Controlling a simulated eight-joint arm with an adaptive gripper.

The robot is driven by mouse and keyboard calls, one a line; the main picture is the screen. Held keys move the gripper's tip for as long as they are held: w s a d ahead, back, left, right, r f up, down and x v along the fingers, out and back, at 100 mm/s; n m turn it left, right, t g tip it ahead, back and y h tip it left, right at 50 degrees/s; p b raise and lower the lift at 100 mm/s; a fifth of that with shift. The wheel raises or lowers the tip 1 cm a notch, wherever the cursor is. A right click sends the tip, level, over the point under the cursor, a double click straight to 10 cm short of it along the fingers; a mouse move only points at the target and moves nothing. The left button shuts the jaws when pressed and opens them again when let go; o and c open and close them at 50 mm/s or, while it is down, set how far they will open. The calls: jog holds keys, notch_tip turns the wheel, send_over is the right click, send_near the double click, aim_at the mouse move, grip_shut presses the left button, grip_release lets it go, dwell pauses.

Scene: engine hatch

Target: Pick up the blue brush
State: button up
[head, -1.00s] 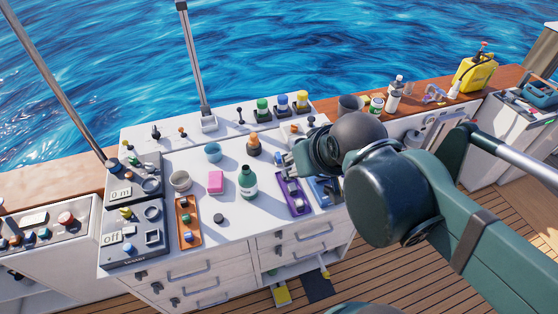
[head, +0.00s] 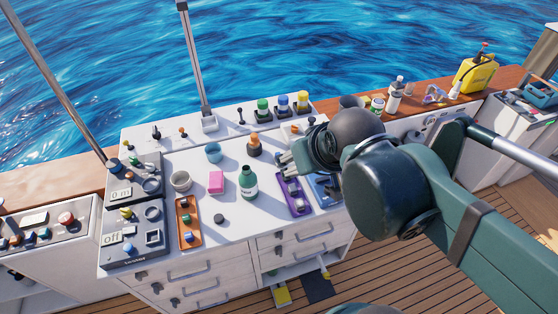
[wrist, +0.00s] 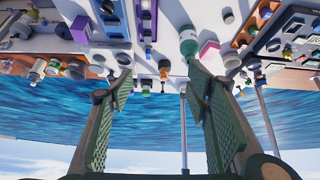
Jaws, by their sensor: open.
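I cannot pick out the blue brush for certain in either view. A blue tray (head: 326,188) with items lies at the right end of the white worktop, partly behind my arm; it also shows in the wrist view (wrist: 112,22). My gripper (head: 286,160) hangs above the right part of the worktop, left of the blue tray and near the purple tray (head: 293,199). In the wrist view my gripper (wrist: 157,88) has its two fingers wide apart with nothing between them. The wrist picture is upside down, with the worktop at the top.
An orange tray (head: 188,221) lies left. A tall post (head: 195,70) rises at the back. Drawers (head: 205,283) are below.

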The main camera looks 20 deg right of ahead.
jog(key=w, duration=0.1)
jog(key=n+g+h+b, duration=0.4)
jog(key=n+g+b, duration=0.25)
jog(key=n, duration=1.05)
send_over(278, 155)
jog(key=a, duration=0.3)
notch_tip(278, 155, down, 26)
jog(key=r, duration=0.1)
jog(key=shift+d+f+n+g+h, duration=0.1)
jog(key=shift+f+n+g+h, duration=0.2)
jog(key=shift+f, duration=0.65)
jog(key=shift+f, duration=0.1)
jog(key=shift+x, duration=1.2)
jog(key=shift+s+d+f, duration=0.1)
